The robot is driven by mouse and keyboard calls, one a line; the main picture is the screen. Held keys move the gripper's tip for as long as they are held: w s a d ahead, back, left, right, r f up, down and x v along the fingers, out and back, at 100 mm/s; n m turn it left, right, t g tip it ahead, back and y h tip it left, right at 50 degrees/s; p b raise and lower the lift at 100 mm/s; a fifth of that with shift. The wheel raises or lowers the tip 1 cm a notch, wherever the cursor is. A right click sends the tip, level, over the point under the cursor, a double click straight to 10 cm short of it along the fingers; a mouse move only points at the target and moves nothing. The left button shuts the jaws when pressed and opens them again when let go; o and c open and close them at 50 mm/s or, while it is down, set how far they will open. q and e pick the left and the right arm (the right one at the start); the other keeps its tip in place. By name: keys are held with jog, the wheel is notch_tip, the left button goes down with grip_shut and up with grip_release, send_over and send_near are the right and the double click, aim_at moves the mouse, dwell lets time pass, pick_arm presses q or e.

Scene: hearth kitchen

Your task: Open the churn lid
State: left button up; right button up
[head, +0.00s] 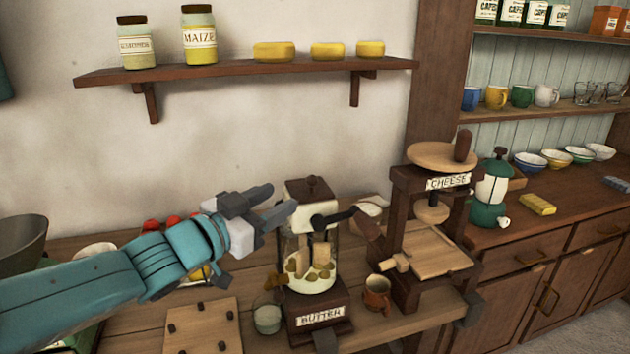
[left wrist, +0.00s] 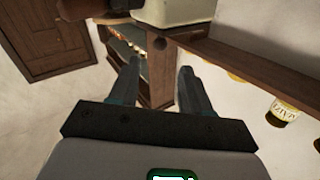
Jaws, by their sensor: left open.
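The butter churn stands on the wooden counter in the head view, with a glass jar (head: 307,262) on a dark base labelled BUTTER (head: 320,316). Its cream lid (head: 305,192) has a dark brown top and knob and sits on the jar, apparently closed. A dark crank handle (head: 335,217) sticks out to the right. My left gripper (head: 277,204) is open and empty, just left of the lid at about its height; I cannot tell whether it touches. In the left wrist view its two fingers (left wrist: 157,88) are apart, with a cream block (left wrist: 178,12), probably the lid, beyond them.
A wooden cheese press (head: 432,250) and a brown mug (head: 377,294) stand right of the churn. A small glass jar (head: 267,319) and a pegged board (head: 203,328) are at front left. A wall shelf (head: 245,72) with jars hangs above.

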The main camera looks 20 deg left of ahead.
aim_at(308, 183)
pick_arm(q)
jog(key=x, duration=1)
jog(key=shift+w+d, duration=0.1)
jog(key=shift+w, duration=0.1)
jog(key=shift+w, duration=0.1)
grip_shut()
